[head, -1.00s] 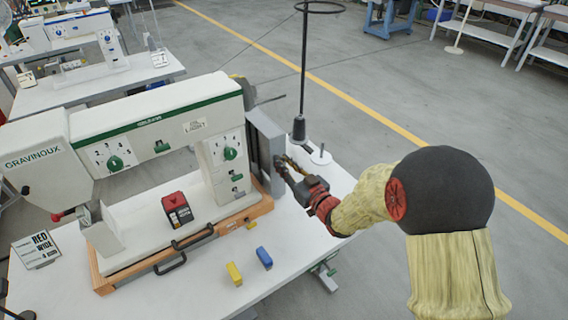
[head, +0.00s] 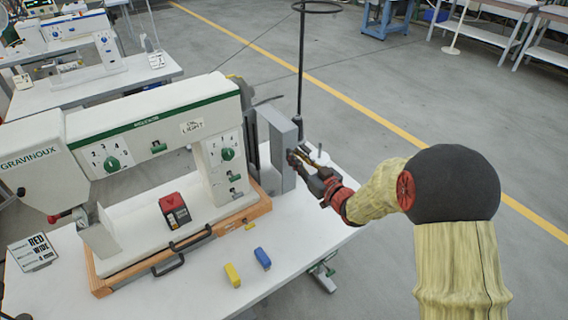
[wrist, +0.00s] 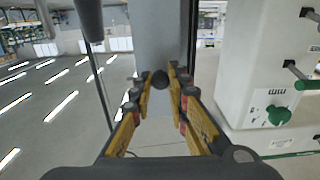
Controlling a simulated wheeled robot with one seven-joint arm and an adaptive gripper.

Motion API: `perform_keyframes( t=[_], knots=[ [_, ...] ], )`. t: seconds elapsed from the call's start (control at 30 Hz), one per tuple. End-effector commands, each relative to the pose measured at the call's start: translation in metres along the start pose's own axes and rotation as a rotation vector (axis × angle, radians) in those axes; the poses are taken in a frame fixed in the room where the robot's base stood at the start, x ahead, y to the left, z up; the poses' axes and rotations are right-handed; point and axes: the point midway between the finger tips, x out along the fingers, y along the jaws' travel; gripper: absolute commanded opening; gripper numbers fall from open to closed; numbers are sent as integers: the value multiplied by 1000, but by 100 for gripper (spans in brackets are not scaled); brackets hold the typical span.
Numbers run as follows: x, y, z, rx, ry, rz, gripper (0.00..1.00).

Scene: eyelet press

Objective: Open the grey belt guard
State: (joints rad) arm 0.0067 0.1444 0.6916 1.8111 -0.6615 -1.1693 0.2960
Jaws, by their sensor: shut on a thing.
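The grey belt guard (head: 283,150) is a tall box-shaped cover at the right end of the white machine. It stands out from the machine's end, with a gap between them in the head view. In the wrist view its grey face (wrist: 160,35) fills the upper middle.
The white machine (head: 150,120) stands on the white table (head: 200,285) left of the guard. A thread stand pole (head: 302,75) rises just behind my gripper. A yellow block (head: 232,274) and a blue block (head: 262,258) lie in front. Open floor is to the right.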

Motion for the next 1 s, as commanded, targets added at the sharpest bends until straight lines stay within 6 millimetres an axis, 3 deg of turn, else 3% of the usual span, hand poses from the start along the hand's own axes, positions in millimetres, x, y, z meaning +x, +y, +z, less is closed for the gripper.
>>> perform_keyframes(
  t=[0.1,0.23,0.6,0.63,1.0],
  knots=[
    [0,34,0,-1,0,5,0],
    [0,54,0,0,0,3,0],
    [0,60,0,0,-1,0,0],
    [0,60,0,0,-1,0,17],
    [0,59,0,0,-1,0,36]
  ],
)
